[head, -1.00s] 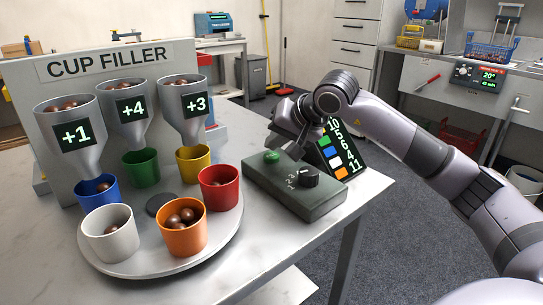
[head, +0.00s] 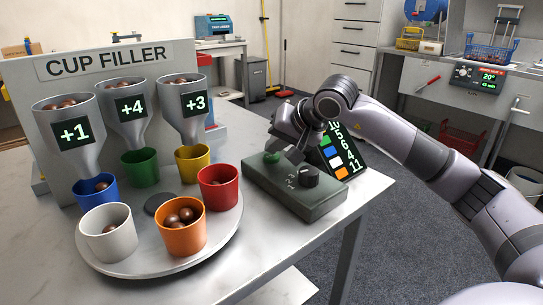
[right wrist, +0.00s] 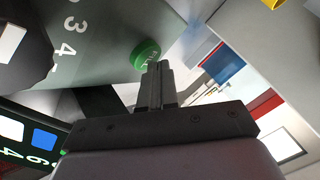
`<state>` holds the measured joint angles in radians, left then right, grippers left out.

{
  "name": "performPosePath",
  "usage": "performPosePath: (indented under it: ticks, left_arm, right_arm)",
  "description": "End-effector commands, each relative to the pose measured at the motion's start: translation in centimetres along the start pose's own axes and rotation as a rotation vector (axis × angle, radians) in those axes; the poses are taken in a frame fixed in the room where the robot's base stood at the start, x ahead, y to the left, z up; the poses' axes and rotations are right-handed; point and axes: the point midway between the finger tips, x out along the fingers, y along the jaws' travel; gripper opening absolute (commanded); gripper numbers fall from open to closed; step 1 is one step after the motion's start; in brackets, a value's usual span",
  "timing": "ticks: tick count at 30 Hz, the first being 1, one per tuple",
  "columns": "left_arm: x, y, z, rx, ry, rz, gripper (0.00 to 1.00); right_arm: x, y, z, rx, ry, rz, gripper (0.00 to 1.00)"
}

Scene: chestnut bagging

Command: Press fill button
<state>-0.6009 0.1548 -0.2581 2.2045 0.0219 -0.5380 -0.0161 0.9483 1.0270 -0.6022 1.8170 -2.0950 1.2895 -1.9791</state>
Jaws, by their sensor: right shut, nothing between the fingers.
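The green fill button (head: 271,157) sits on the far left part of the dark grey control box (head: 310,208). A black dial (head: 309,176) with numbers is beside it. My right gripper (head: 283,154) is over the box, its fingertips close to the button. In the right wrist view the shut, empty fingers (right wrist: 158,68) point at the green button (right wrist: 145,53), which carries lettering. The fingertips partly overlap the button's lower edge there; I cannot tell whether they touch it. My left gripper is not in view.
The cup filler (head: 115,60) has hoppers marked +1, +4 and +3. Coloured cups, such as the orange cup (head: 180,232), stand on a round turntable (head: 140,268), some holding brown balls. A tilted display (head: 342,150) stands behind the box. The table's right edge is close to the box.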

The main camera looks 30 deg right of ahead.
Motion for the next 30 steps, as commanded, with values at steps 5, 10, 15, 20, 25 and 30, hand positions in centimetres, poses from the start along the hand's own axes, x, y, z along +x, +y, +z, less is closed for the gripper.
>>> performPosePath:
  ticks: [5,10,15,20,25,30]
  left_arm:
    - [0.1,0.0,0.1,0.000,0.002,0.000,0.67]
    - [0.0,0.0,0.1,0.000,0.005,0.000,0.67]
    - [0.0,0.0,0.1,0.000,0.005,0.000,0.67]
    - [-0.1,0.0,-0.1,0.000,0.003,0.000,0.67]
    - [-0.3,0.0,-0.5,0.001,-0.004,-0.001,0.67]
    - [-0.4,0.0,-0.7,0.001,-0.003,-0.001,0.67]
  right_arm:
    - [0.3,0.2,0.2,0.000,-0.002,0.002,0.00]
    - [0.3,0.3,0.3,0.000,-0.003,0.002,0.00]
    - [0.3,0.3,0.3,0.000,-0.003,0.003,0.00]
    - [0.1,0.1,0.1,0.000,-0.004,0.003,0.00]
    - [-0.6,-0.5,-0.4,0.000,-0.004,0.003,0.00]
    - [-0.8,-0.7,-0.6,0.000,-0.003,0.002,0.00]
